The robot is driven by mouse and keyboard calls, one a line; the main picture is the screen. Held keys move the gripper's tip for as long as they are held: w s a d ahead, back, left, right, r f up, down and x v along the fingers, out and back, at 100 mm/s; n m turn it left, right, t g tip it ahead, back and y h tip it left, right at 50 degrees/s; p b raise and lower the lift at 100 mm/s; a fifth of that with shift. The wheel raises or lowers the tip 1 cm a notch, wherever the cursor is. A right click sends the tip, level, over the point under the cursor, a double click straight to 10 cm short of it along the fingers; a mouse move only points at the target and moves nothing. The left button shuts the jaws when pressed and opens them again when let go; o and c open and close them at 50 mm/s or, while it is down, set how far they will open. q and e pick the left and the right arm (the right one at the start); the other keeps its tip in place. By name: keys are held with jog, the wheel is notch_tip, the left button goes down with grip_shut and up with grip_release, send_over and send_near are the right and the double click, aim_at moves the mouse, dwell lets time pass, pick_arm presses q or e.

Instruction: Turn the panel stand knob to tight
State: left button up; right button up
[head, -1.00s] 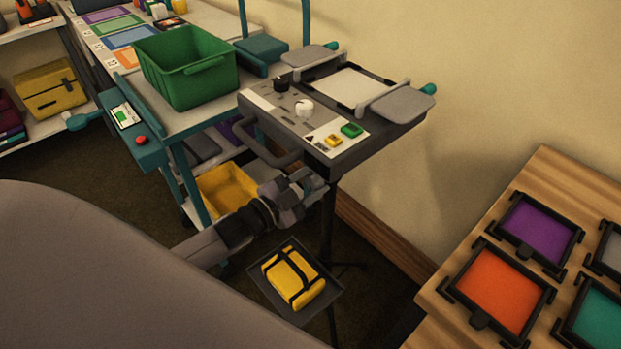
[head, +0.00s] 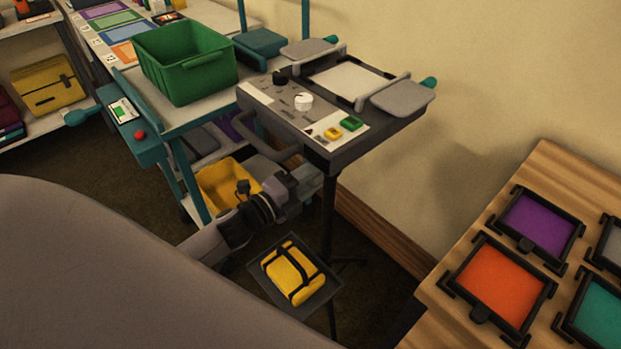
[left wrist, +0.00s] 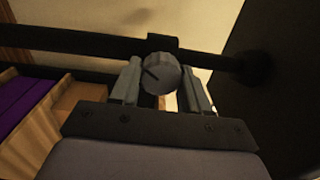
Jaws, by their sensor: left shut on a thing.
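The panel stand knob (left wrist: 161,72) is a round grey knob with a dark mark on the left of its face, seen in the left wrist view. It sits on a dark bar, between the two fingers of my left gripper (left wrist: 162,86), which is shut on it. In the head view my left gripper (head: 302,184) is under the front edge of the control panel (head: 362,141), beside the dark stand post (head: 328,215). The knob is hidden there by the gripper and panel. My right gripper is not in view.
A small tray (head: 325,296) with a yellow strapped bundle (head: 292,275) is low on the stand. A green crate (head: 185,75) stands on the bench at left. A wooden table (head: 440,296) with coloured framed panels is at right. Dark floor lies between.

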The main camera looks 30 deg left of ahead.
pick_arm(q)
jog(key=shift+f+m, duration=0.1)
jog(key=shift+m, duration=0.8)
jog(key=o, duration=1)
